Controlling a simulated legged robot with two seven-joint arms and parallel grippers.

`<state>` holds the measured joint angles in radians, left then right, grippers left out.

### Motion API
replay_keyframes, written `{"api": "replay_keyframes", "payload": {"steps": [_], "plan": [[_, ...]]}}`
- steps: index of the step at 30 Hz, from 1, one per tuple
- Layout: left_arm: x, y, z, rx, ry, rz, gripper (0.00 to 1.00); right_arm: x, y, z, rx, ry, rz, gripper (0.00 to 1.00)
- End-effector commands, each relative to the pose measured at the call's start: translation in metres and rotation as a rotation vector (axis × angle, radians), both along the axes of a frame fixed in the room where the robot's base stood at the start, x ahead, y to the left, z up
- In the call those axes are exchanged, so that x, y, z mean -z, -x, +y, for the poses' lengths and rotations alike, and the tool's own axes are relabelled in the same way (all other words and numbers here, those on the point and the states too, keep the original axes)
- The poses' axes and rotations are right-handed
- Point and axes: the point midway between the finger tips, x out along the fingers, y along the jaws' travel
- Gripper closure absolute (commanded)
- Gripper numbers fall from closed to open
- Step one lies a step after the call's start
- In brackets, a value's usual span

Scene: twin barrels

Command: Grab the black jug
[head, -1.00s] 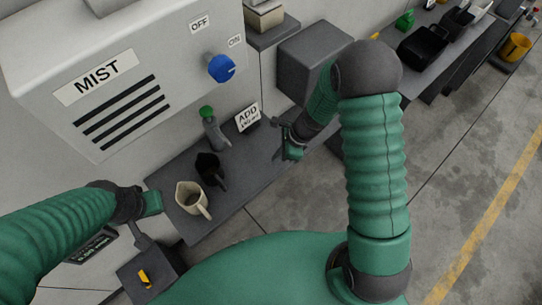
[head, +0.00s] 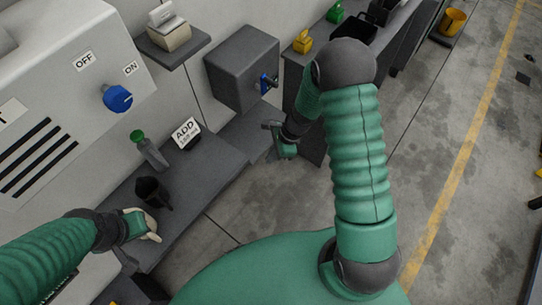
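The black jug (head: 150,192) stands on the grey shelf, with its handle toward the lower right. A cream jug (head: 153,226) is just in front of it and mostly hidden behind my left gripper (head: 136,226). My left gripper is at the cream jug, near and below-left of the black jug. I cannot tell whether it touches the cream jug or how its fingers stand. My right gripper (head: 279,140) is open and empty, beyond the shelf's right side and well away from the black jug.
The grey shelf (head: 206,163) also bears a grey bottle with a green top (head: 150,152) and an ADD sign (head: 186,133) at the back. A machine with a blue knob (head: 117,98) rises behind. A grey box (head: 241,68) is on the wall. Open floor lies to the right.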

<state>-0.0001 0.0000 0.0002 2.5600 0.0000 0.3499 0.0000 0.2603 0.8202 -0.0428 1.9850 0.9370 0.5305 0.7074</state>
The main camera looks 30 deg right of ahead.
Motion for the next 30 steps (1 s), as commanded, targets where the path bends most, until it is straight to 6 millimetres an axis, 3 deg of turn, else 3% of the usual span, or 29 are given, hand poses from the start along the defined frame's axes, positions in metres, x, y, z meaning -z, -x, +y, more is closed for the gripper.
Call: {"api": "replay_keyframes", "payload": {"steps": [7, 25, 30], "plan": [[0.0000, 0.0000, 0.0002, -0.001, 0.000, 0.000, 1.00, 0.0003, 0.0001, -0.0022, 0.000, -0.003, 0.000, 0.99], [0.0000, 0.0000, 0.0001, 0.000, 0.000, 0.000, 1.00, 0.0004, 0.0001, -0.0025, 0.001, -0.004, 0.000, 0.21], [0.0000, 0.0000, 0.0001, 0.000, 0.000, 0.000, 1.00, 0.0004, 0.0001, -0.0027, 0.000, -0.004, 0.000, 0.20]]}}
